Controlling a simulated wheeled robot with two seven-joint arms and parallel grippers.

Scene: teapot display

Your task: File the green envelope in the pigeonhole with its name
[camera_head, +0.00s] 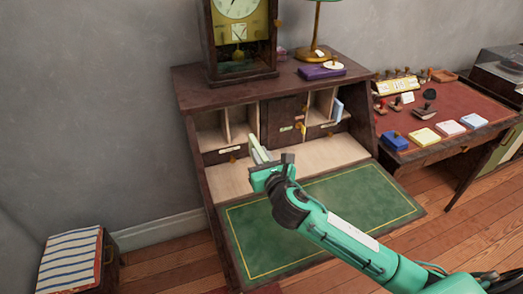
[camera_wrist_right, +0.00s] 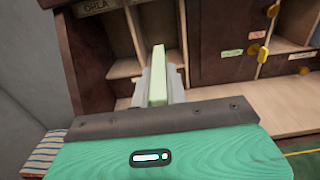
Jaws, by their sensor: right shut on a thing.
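The pale green envelope (camera_head: 256,145) is held on edge in my right gripper (camera_head: 262,158), in front of the left pigeonholes of the desk. In the right wrist view the envelope (camera_wrist_right: 158,78) stands between the two fingers (camera_wrist_right: 158,88). Its far end points at a pigeonhole (camera_wrist_right: 158,28) between two wooden dividers; I cannot tell whether it has crossed the opening. The left pair of pigeonholes (camera_head: 211,128) looks empty. A label (camera_wrist_right: 94,6) above them reads like "OHLA". A blue envelope (camera_head: 338,109) stands in the right pigeonholes. My left gripper is not in view.
The desk's fold-down green leaf (camera_head: 310,225) is clear beneath my right arm. A central cupboard door (camera_head: 281,120) separates the pigeonhole groups. A red-topped table (camera_head: 440,110) with stamps stands to the right.

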